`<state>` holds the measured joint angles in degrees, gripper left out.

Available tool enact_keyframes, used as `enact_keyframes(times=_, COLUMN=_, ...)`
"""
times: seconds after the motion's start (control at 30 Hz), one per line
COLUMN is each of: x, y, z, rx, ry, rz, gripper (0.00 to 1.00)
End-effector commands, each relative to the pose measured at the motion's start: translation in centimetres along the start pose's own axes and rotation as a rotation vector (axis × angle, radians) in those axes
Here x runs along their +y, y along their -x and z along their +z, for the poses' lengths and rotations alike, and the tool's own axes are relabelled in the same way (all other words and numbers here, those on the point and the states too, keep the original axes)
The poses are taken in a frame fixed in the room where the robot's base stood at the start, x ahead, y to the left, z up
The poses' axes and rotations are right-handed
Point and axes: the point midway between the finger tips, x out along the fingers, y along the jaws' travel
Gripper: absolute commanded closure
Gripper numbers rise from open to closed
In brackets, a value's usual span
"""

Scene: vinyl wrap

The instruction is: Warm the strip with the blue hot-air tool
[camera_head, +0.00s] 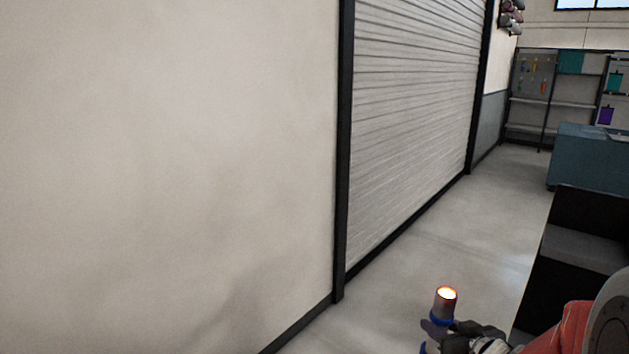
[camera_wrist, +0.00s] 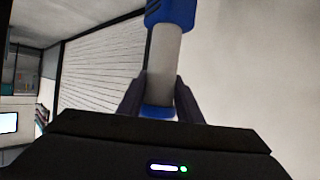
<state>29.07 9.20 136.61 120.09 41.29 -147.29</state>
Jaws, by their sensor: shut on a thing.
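My gripper (camera_head: 449,328) is at the lower right of the head view. It is shut on the blue hot-air tool, whose dark nozzle (camera_head: 445,299) points up with a glowing orange opening. In the wrist view the tool (camera_wrist: 165,60) stands between the two dark fingers of my gripper (camera_wrist: 158,100); a pale grey middle part and blue parts above and below show. The top of the tool is cut off by the wrist view's edge. I cannot make out the strip in either view.
A plain pale wall (camera_head: 160,170) fills the left. A ribbed roller door (camera_head: 415,110) with black posts stands beyond it. A dark bench-like unit (camera_head: 585,245) and a blue-grey cabinet (camera_head: 590,158) are at the right. Shelves (camera_head: 550,103) stand at the back. Floor (camera_head: 440,240) between is clear.

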Motion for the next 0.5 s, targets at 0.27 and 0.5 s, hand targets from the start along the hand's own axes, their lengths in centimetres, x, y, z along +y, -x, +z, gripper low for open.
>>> enact_keyframes(times=0.27, x=-5.5, y=-2.6, z=0.6, rx=0.003, ry=0.046, rz=-0.095, gripper=1.0)
enact_keyframes(times=0.5, x=-6.3, y=-2.8, z=0.4, rx=0.004, ry=0.054, rz=-0.109, gripper=1.0)
